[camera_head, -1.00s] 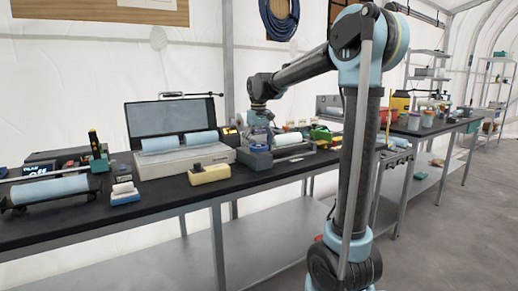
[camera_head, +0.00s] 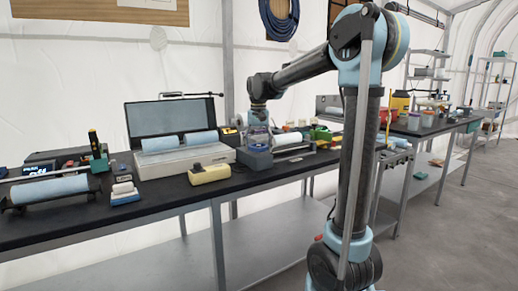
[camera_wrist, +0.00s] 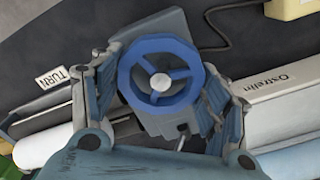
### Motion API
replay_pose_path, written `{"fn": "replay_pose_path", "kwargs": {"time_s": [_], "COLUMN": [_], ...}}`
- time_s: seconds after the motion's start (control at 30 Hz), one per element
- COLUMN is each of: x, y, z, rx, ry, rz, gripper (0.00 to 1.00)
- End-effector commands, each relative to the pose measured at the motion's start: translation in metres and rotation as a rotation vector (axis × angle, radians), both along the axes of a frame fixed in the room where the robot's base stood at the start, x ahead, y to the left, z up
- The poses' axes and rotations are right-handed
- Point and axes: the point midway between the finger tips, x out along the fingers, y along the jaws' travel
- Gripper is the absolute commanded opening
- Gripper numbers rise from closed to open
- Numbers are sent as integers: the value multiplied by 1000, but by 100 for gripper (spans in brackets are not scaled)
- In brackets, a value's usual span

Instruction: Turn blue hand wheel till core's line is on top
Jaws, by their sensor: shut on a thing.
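The blue hand wheel (camera_wrist: 162,83) shows face-on in the wrist view, with a pale round hub and spokes, on a grey housing. My gripper (camera_wrist: 160,76) has a finger on each side of its rim and is shut on it. In the head view my gripper (camera_head: 258,132) points down above the grey housing (camera_head: 257,158), and the wheel is hard to make out there. No line on the core can be made out.
A white "TURN" label (camera_wrist: 64,76) lies left of the wheel. An open case with pale cores (camera_head: 187,160) and a yellow block (camera_head: 209,174) stand left of my gripper on the black bench (camera_head: 160,199). A dark cable (camera_wrist: 222,30) runs behind the wheel.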

Motion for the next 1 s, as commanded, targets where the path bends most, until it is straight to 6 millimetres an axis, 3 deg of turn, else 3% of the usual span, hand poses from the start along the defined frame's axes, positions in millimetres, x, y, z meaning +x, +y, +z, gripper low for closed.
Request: {"fn": "replay_pose_path", "kwargs": {"time_s": [1.0], "x": [0], "y": [0], "z": [0], "rx": [2], "ry": [-2], "rz": [-965], "gripper": [44]}}
